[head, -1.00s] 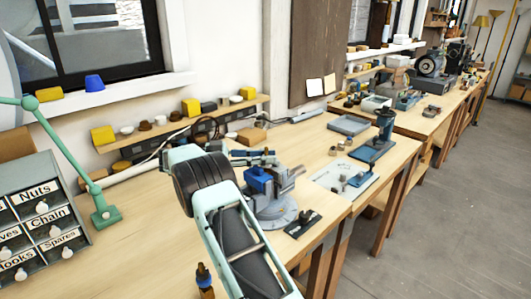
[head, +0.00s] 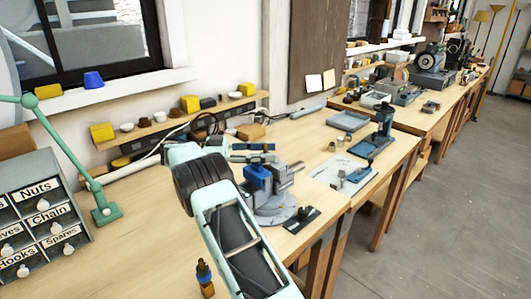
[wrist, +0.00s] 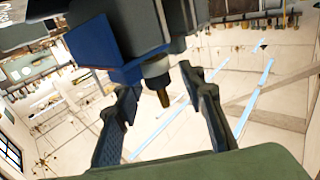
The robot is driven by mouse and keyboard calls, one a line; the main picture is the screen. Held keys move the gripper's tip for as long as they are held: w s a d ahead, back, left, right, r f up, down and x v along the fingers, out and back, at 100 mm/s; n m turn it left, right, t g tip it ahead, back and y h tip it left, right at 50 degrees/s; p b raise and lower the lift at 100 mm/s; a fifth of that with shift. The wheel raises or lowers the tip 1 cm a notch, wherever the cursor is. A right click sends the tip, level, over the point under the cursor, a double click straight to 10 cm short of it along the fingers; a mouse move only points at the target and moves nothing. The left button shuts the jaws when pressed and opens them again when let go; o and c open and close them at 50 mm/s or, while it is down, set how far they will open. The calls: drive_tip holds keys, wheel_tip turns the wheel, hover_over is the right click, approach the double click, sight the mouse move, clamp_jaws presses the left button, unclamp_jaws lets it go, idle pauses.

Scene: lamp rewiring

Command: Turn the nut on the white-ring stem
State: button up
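In the wrist view, the stem (wrist: 162,97) hangs down in the picture from under a dark blue block. I cannot make out the nut apart from these parts. My gripper (wrist: 160,84) is open, with one dark finger on each side of the stem's end and visible gaps to both. In the head view, the blue vise (head: 258,178) stands on its round grey base at the bench's front edge, beside my arm. The stem cannot be made out there.
A dark flat block (head: 302,219) lies right of the vise. A drawer cabinet (head: 40,215) and green lamp arm (head: 70,150) stand at left. A blue press (head: 378,140) stands further right.

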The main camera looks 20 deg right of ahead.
wheel_tip(320, 180, up, 10)
drive_tip(key=shift+f, duration=0.1)
idle(0.5)
